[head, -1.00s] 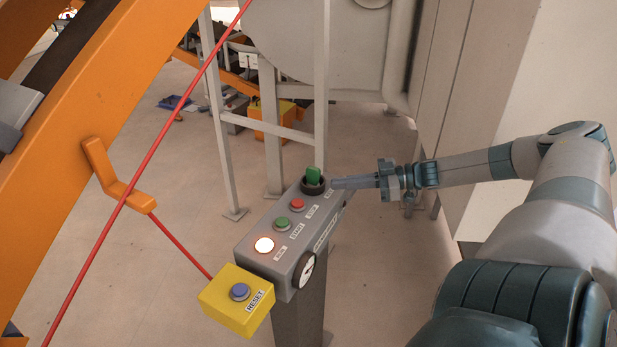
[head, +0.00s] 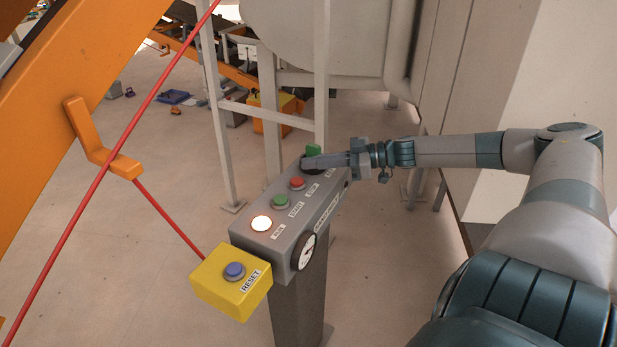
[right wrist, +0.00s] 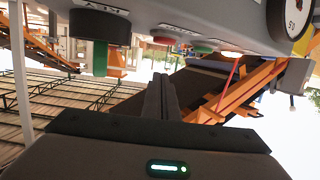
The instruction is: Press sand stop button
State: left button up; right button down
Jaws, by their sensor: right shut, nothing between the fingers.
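The grey control box (head: 290,222) stands on a post and carries a row of controls. The red button (head: 297,183), beside a label that seems to read STOP, lies between the green START button (head: 280,201) and the green selector knob (head: 313,150). My right gripper (head: 304,163) is shut and empty, its tips over the far end of the box, just beyond the red button and partly hiding the knob. In the right wrist view the shut fingers (right wrist: 162,85) show apart from the red button (right wrist: 164,41). My left gripper is out of view.
A lit white lamp (head: 261,223) sits at the near end of the box. A yellow RESET box (head: 232,283) with a blue button adjoins it. A red cord (head: 140,125) and an orange beam (head: 75,80) cross the left. A pale frame (head: 268,125) stands behind.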

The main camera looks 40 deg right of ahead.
aim_at(309, 186)
jog(key=shift+b+x, duration=0.5)
jog(key=shift+x, duration=0.3)
jog(key=shift+f+p, duration=0.55)
jog(key=shift+f, duration=1.4)
jog(key=shift+f, duration=0.1)
